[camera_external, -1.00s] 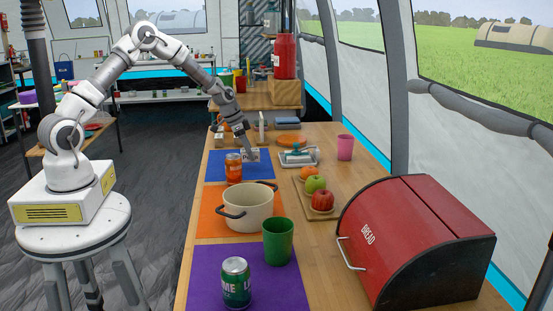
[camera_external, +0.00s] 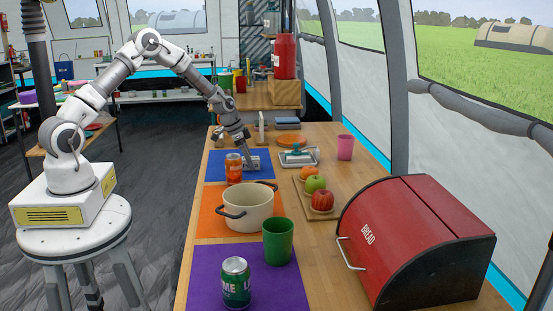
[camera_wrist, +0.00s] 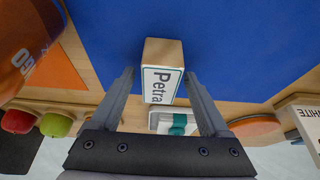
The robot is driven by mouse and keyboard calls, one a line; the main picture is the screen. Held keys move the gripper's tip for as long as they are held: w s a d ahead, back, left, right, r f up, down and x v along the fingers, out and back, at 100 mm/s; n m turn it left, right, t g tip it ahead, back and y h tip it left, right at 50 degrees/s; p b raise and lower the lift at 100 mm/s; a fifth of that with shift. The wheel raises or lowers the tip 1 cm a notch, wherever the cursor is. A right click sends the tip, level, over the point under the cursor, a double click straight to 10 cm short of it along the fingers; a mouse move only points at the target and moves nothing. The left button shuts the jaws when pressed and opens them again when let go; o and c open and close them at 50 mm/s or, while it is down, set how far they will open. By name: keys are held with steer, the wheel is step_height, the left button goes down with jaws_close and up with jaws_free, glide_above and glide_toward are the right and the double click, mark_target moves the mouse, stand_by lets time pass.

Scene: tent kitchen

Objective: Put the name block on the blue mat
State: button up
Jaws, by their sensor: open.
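The name block (camera_external: 254,162) is a small wooden block with a white label. In the wrist view the block (camera_wrist: 163,52) shows the word "Petra" on its label. It appears to rest on the blue mat (camera_external: 218,162), near the mat's far right part. The mat (camera_wrist: 235,40) fills the upper part of the wrist view. My gripper (camera_external: 247,168) is low over the mat. In the wrist view my gripper (camera_wrist: 160,76) is open, with one finger on each side of the block and small gaps visible. The block's underside is hidden.
An orange can (camera_external: 234,168) stands close to my gripper on the mat's near side. A cream pot (camera_external: 248,211) stands nearer on an orange mat. A butter dish (camera_external: 299,158) and an orange plate (camera_external: 291,140) lie to the right and behind.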

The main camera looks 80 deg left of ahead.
steer(key=shift+r, duration=0.15)
steer(key=shift+r, duration=0.3)
steer(key=p+v, duration=0.2)
steer(key=v, duration=0.9)
steer(key=shift+s+r, duration=0.15)
steer(key=shift+s, duration=0.15)
